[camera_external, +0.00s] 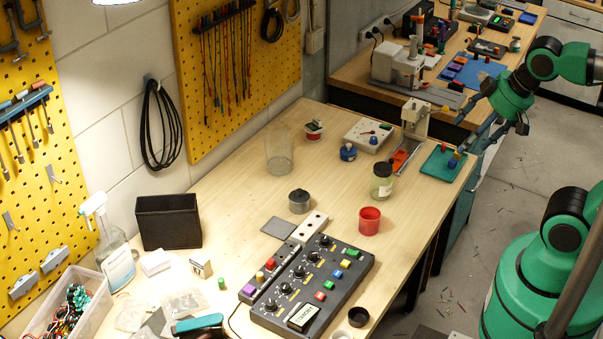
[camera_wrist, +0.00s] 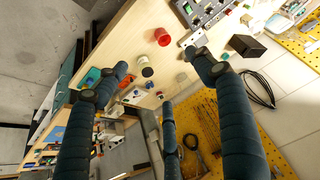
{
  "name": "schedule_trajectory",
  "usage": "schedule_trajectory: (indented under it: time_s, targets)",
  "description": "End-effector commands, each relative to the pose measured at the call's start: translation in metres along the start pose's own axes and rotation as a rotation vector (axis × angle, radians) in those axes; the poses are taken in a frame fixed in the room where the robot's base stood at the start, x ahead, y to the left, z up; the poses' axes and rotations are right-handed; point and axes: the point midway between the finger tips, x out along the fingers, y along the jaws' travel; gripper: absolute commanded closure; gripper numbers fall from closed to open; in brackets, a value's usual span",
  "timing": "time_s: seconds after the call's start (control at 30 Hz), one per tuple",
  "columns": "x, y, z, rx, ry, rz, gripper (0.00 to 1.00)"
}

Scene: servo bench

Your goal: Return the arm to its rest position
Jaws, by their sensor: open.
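My arm (camera_external: 545,60) is green and enters from the right edge of the external view, raised beside the benches. My gripper (camera_external: 468,122) hangs at its end near the far right corner of the wooden bench, by the green tray. In the wrist view my gripper (camera_wrist: 160,75) shows several dark blue padded fingers spread wide apart, with nothing between them. The bench, seen at an angle, lies beyond the fingertips. Whether the fingers are touching anything cannot be told from the external view.
The wooden bench (camera_external: 240,200) holds a control box (camera_external: 345,272), a red cup (camera_external: 369,220), a jar (camera_external: 382,182), a glass beaker (camera_external: 279,150) and a green tray (camera_external: 442,163). A second bench (camera_external: 350,75) stands behind.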

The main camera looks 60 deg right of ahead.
Motion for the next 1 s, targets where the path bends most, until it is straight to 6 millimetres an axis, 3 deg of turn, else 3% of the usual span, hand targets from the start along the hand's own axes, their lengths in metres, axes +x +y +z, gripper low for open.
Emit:
schedule_trajectory:
  time_s: [0.23,0.53,1.0]
  targets:
    - [0.004,0.000,0.002,0.000,0.000,0.000,0.31]
    - [0.026,0.000,0.013,-0.001,0.000,0.000,0.31]
    - [0.025,0.000,0.013,-0.001,0.000,0.000,0.31]
